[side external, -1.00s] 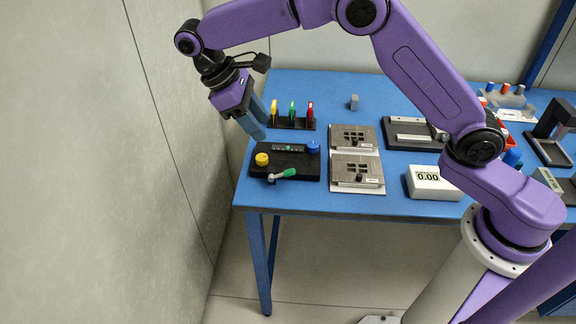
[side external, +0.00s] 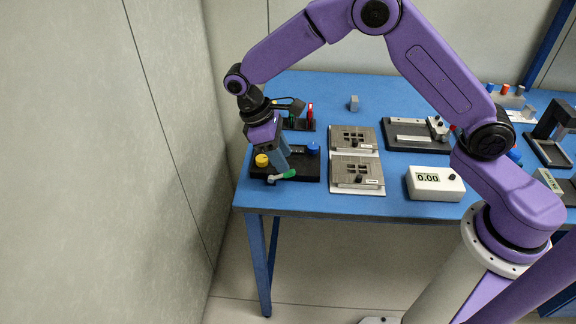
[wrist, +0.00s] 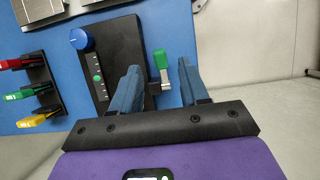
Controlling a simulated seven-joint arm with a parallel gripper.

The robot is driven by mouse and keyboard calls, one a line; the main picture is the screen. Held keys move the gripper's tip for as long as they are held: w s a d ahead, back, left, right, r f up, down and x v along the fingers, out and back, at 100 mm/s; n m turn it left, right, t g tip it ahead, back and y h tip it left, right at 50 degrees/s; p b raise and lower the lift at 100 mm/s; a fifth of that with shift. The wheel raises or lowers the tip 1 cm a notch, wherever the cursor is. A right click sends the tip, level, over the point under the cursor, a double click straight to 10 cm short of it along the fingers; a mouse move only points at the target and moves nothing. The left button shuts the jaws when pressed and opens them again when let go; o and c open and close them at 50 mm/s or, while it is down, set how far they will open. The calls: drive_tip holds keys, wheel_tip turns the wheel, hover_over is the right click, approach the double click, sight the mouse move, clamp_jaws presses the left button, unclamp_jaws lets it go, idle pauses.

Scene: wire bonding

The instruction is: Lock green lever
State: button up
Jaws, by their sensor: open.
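The green-tipped lever (side external: 289,174) is at the front edge of a black fixture (side external: 312,176). It also shows in the wrist view as a green handle (wrist: 161,60) with a pale metal part below it. My gripper (side external: 282,170) is low over the front of the fixture, with its blue fingers pointing down. In the wrist view my gripper (wrist: 158,67) is open, and the green handle appears between its two fingers. I cannot tell whether either finger touches it. Part of the lever's arm and base is hidden by the fingers.
Two metal plates (side external: 354,138) lie to the right.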

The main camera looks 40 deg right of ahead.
sight(295, 172)
drive_tip(key=shift+x, duration=2.15)
drive_tip(key=shift+r, duration=0.1)
clamp_jaws()
drive_tip(key=shift+s+d+f+t+y, duration=0.2)
drive_tip(key=shift+f+t+y, duration=0.1)
drive_tip(key=shift+t+y, duration=0.2)
drive_tip(key=shift+s+d+f+t+y, duration=0.15)
drive_tip(key=shift+d+f+t+y, duration=0.1)
drive_tip(key=shift+t+y, duration=0.25)
drive_tip(key=shift+s+d+f+t+y, duration=0.1)
drive_tip(key=shift+s+f+t+y, duration=0.1)
drive_tip(key=shift+f+t+y, duration=0.7)
drive_tip(key=shift+r+t+y, duration=0.1)
drive_tip(key=shift+t+y, duration=0.2)
